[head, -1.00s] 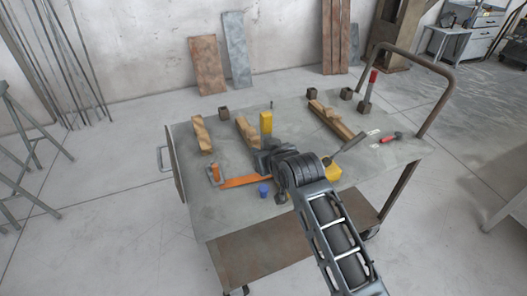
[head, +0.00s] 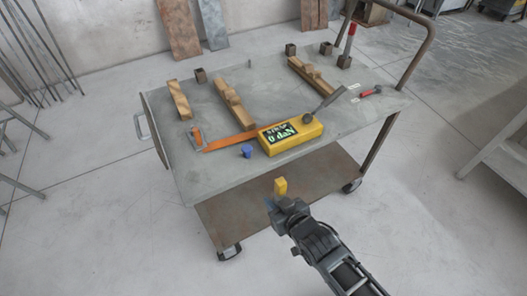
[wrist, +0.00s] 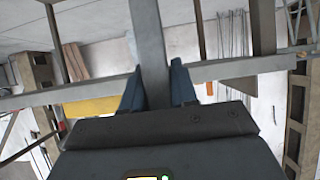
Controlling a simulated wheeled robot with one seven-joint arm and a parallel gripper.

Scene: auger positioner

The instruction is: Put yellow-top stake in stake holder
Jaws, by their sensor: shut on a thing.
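My gripper (head: 277,203) is in front of the cart's near edge, over the lower shelf in the picture. It is shut on the yellow-top stake (head: 280,186), whose yellow top shows above the fingers. In the wrist view, the grey shaft of the stake (wrist: 150,45) runs between the two blue fingers. Small dark square stake holders stand along the back of the cart top: one at the left (head: 201,75), one in the middle (head: 290,49) and one to its right (head: 326,48). A red-top stake (head: 349,45) stands upright in another holder (head: 344,61).
The cart top (head: 215,130) bears wooden pieces (head: 235,100), a yellow box with a display (head: 292,133), an orange strap (head: 230,140), a blue cup-like object (head: 247,151) and a red-handled tool (head: 371,91). A bent rail (head: 425,50) rises at the right.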

